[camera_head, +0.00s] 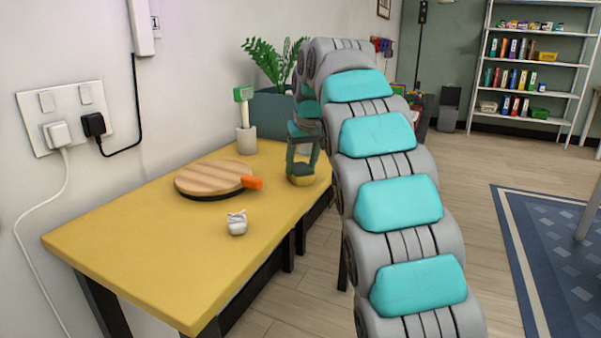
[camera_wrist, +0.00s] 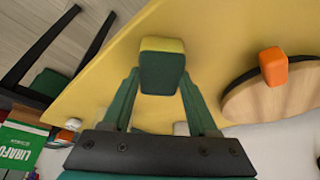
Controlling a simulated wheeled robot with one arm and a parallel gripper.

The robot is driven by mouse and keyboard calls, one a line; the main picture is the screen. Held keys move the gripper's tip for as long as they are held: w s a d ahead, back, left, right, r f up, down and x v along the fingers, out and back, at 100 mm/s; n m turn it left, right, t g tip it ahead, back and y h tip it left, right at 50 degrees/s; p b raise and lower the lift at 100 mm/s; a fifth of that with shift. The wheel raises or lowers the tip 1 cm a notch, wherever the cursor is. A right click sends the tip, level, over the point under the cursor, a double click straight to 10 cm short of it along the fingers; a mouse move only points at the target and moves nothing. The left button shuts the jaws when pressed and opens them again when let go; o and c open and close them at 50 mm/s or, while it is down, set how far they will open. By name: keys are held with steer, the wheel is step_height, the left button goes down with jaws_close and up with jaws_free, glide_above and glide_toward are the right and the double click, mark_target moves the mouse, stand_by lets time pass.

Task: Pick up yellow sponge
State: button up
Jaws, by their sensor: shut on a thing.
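The sponge (camera_wrist: 161,68) is a small block with a dark green face and a yellow layer. In the wrist view it sits between the two green fingertips of my gripper (camera_wrist: 158,82), which is shut on it. In the head view my gripper (camera_head: 302,157) points down at the far right part of the yellow table, with the sponge's yellow part (camera_head: 301,181) at its tips. I cannot tell whether the sponge touches the tabletop.
On the yellow table (camera_head: 130,250), a round wooden board (camera_head: 205,178) bears an orange block (camera_head: 252,183). A small white item (camera_head: 237,223) lies in front. A green-topped tool (camera_head: 243,94) stands in a pale holder (camera_head: 246,140) behind. The table's front left is clear.

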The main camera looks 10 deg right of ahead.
mark_target(299, 165)
steer(key=shift+r, duration=0.2)
steer(key=shift+w+r, duration=0.1)
steer(key=shift+r, duration=1)
jaws_close()
steer(key=shift+r, duration=0.5)
steer(key=s+r+b, duration=0.1)
steer(key=s+b, duration=0.1)
steer(key=s, duration=1.4)
steer(key=shift+r+b, duration=0.25)
steer(key=shift+b, duration=0.05)
steer(key=shift+s+d, duration=0.1)
